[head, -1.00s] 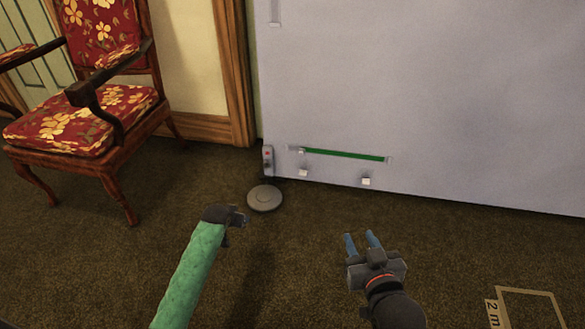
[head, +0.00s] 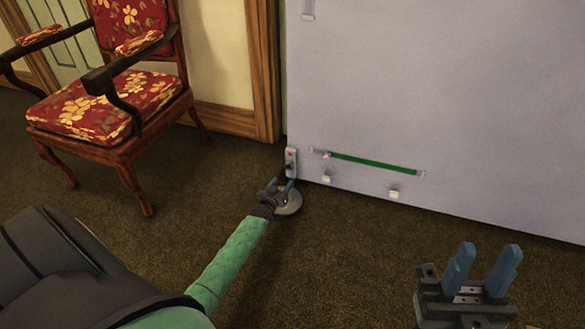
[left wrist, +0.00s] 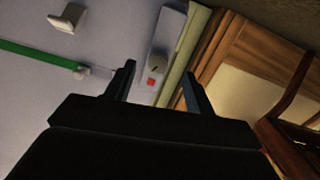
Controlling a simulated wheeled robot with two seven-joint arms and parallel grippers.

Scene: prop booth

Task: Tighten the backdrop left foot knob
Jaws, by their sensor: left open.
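The backdrop (head: 450,110) is a large pale grey panel standing on the carpet. At its lower left corner is a small grey plate (head: 291,154) with a red mark and a dark knob. In the left wrist view the knob (left wrist: 158,64) and the red mark (left wrist: 151,82) show between the fingers. My left gripper (head: 284,183) is open and empty just in front of the plate, above a round grey disc (head: 289,205) that it partly hides. I cannot tell whether it touches the knob. My right gripper (head: 484,250) is open and empty at the lower right.
A green strip (head: 374,163) and small white blocks (head: 395,192) are on the panel's lower part. A red floral armchair (head: 105,100) stands at the left by a wooden door frame (head: 265,70). The carpet (head: 360,255) between my grippers is clear.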

